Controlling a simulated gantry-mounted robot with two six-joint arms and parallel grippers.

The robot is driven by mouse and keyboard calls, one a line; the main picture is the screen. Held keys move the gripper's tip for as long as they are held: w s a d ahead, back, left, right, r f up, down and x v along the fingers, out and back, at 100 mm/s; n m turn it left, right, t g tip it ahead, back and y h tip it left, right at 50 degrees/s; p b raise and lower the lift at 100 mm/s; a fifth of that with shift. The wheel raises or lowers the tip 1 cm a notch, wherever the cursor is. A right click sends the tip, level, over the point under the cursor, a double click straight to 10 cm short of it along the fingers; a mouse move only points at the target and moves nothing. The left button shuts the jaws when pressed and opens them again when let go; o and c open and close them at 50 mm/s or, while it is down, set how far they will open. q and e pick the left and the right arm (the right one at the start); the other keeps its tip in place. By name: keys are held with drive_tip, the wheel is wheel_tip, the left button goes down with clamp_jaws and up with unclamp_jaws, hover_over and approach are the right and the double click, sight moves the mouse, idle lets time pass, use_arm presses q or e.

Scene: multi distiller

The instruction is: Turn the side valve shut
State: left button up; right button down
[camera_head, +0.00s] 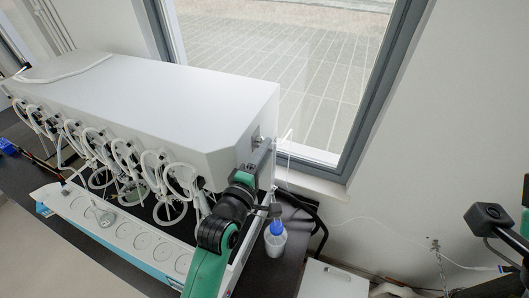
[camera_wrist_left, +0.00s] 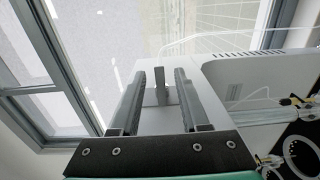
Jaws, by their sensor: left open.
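The white multi distiller (camera_head: 150,90) is a long box on a dark bench, with its right end facing my left arm. A small metal fitting, apparently the side valve (camera_head: 257,141), sits on that end near the top. My left gripper (camera_head: 266,155) is beside this end, close to the fitting. In the left wrist view the left gripper (camera_wrist_left: 160,105) is open, and a grey upright piece, apparently the valve handle (camera_wrist_left: 160,84), shows between its fingers. I cannot tell whether they touch it. Part of my right arm shows at the right edge, but its fingers do not.
A bottle with a blue cap (camera_head: 276,238) stands on the bench just right of my left arm. A window (camera_head: 285,70) is behind the distiller. Looped tubes (camera_head: 125,155) hang along its front above a white panel (camera_head: 140,240). A white box (camera_head: 332,281) stands at bottom right.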

use_arm(q)
clamp_jaws()
drive_tip(key=shift+f+m, duration=0.15)
drive_tip(key=shift+m, duration=0.15)
drive_tip(key=shift+w+a+f+m+b, duration=0.1)
drive_tip(key=shift+f+m+b, duration=0.2)
drive_tip(key=shift+m+b, duration=0.6)
drive_tip(key=shift+s+a+f+m+b, duration=0.1)
drive_tip(key=shift+f+m+b, duration=0.3)
drive_tip(key=shift+m, duration=0.85)
drive_tip(key=shift+w+a+f+m+b, duration=0.1)
drive_tip(key=shift+f+m+b, duration=0.05)
drive_tip(key=shift+m+b, duration=0.8)
unclamp_jaws()
drive_tip(key=v, duration=1.1)
drive_tip(key=shift+s+a, duration=0.2)
drive_tip(key=shift+s, duration=0.1)
